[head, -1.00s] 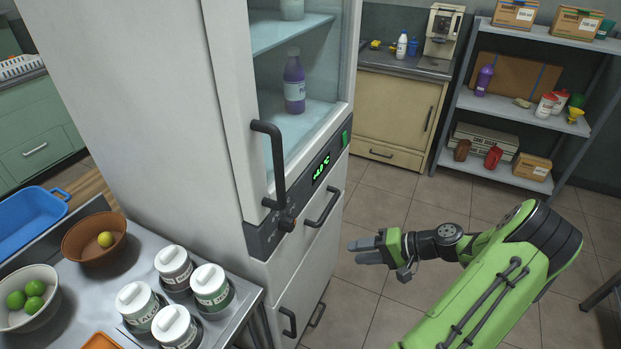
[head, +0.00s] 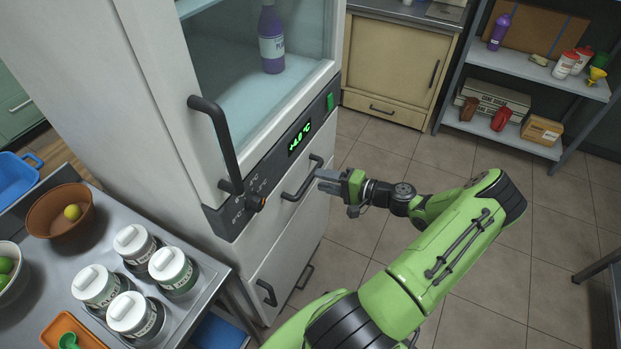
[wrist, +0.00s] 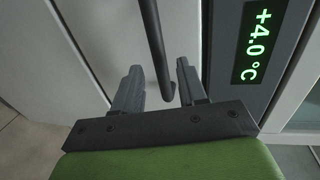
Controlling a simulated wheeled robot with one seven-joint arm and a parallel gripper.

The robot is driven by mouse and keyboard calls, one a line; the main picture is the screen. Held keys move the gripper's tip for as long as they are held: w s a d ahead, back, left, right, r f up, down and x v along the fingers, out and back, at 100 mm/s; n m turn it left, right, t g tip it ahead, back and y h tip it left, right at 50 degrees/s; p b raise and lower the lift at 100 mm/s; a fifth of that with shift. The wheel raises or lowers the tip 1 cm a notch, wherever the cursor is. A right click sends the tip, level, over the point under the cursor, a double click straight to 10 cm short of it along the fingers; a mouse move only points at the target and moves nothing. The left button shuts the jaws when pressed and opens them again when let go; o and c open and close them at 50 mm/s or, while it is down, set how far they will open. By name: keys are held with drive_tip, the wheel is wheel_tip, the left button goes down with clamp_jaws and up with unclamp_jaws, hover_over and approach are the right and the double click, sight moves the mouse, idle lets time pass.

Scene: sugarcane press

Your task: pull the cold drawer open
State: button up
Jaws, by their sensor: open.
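The cold drawer (head: 290,215) is a white front on the tall fridge cabinet, below the grey control panel, and looks flush with it. Its dark bar handle (head: 302,180) stands out from the front. My gripper (head: 322,178) is open beside the handle's right part, with its fingers pointing at the drawer front. In the wrist view the handle (wrist: 155,45) runs down from the top edge between the two fingers of my gripper (wrist: 158,66). It looks nearer the right finger. I cannot tell how deep between the fingers it is.
The panel display (head: 300,137) reads about +4.0 °C. A larger door handle (head: 215,140) sits above left, and smaller handles (head: 267,292) are lower down. A steel table (head: 200,300) with lidded jars stands at left. Tiled floor (head: 350,240) is clear at right.

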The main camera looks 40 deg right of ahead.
sight(313, 178)
drive_tip(key=x, duration=0.5)
drive_tip(key=shift+b, duration=0.3)
drive_tip(key=shift+c, duration=0.4)
clamp_jaws()
